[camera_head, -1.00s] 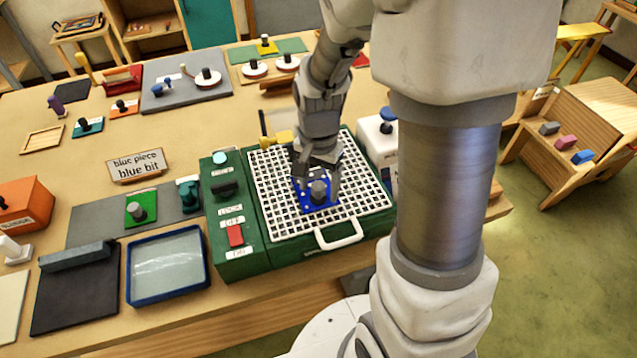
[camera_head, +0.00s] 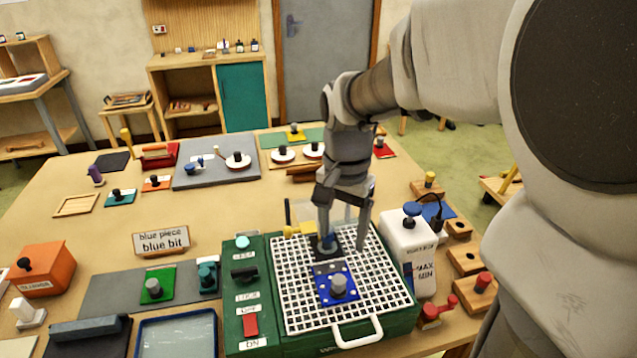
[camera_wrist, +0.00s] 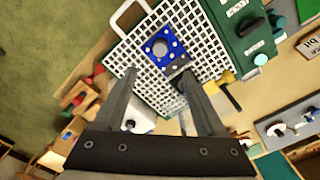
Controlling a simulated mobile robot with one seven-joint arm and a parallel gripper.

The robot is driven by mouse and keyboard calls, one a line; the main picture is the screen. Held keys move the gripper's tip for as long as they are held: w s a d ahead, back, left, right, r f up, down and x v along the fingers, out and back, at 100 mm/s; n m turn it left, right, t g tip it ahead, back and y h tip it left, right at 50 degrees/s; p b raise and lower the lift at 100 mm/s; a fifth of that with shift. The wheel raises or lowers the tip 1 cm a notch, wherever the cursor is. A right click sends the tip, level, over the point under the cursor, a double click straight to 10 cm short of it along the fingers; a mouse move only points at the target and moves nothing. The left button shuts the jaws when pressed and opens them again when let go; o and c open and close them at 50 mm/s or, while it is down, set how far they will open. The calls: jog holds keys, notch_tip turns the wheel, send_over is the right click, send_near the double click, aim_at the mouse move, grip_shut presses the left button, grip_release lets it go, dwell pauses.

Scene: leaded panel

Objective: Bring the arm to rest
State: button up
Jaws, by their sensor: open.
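My gripper (camera_head: 343,236) is open, with nothing between its fingers, above the far part of a white grid on a green machine (camera_head: 252,342). A blue square piece with white dots and a grey knob (camera_head: 338,288) lies on the grid, nearer the front than my gripper and apart from it. In the wrist view my two fingers (camera_wrist: 155,78) spread wide, and the blue piece (camera_wrist: 168,50) lies beyond them.
A white grinder-like box (camera_head: 408,258) stands right of the machine, with wooden blocks (camera_head: 468,262) beyond. A green piece (camera_head: 155,285) and a "blue piece, blue bit" sign (camera_head: 161,241) are left. Open table top lies at the far left.

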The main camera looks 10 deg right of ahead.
jog(key=s+a+r+n+t, duration=0.1)
jog(key=s+r+n+t, duration=0.4)
jog(key=s+n, duration=0.4)
jog(key=s+r, duration=0.1)
jog(key=s, duration=0.1)
jog(key=shift+s+a+r+t, duration=0.2)
jog(key=shift+s+r+t, duration=0.1)
jog(key=shift+s+r, duration=0.1)
